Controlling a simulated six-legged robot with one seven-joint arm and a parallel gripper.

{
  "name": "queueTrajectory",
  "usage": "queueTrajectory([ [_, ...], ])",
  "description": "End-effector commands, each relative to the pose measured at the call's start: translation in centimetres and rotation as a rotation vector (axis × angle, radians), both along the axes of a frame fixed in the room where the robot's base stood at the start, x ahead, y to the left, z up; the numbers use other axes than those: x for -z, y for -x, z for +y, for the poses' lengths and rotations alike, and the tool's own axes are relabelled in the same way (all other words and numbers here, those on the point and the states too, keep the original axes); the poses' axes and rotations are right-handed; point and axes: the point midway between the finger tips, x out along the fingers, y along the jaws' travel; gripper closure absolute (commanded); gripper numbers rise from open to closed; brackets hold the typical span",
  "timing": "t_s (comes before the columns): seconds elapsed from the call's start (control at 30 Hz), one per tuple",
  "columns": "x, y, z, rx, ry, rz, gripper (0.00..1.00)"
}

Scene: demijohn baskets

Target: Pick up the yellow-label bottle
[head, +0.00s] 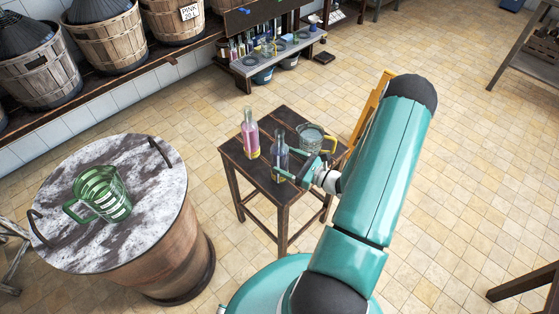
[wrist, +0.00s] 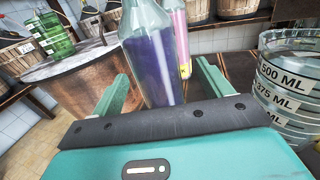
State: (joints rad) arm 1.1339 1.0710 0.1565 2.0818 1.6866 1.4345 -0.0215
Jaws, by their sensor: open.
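A bottle of purple liquid (head: 280,154) stands upright on the small dark wooden table (head: 262,175). A small yellow patch shows low on it in the head view; in the wrist view the purple bottle (wrist: 153,55) shows no clear label. A bottle of pink liquid (head: 250,135) stands behind and left of it, also with yellow low down; it is partly hidden in the wrist view (wrist: 179,35). My gripper (head: 288,163) is open at the purple bottle. In the wrist view its fingers lie either side of that bottle; I cannot tell whether they touch it.
A glass measuring vessel (head: 312,138) stands on the table, right of the bottles. A green striped jug (head: 103,193) sits on a marble-topped barrel (head: 150,160) at left. Baskets and a low shelf of bottles line the back. The tiled floor at right is mostly clear.

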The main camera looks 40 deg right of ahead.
Motion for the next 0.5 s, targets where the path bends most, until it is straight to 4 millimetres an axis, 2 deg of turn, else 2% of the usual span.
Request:
queueTrajectory([
  [0.3, 0.1, -4.1, 2.2, -0.004, 0.001, -0.001, 0.22],
  [0.5, 0.1, -4.5, 2.4, -0.002, 0.000, -0.001, 0.22],
])
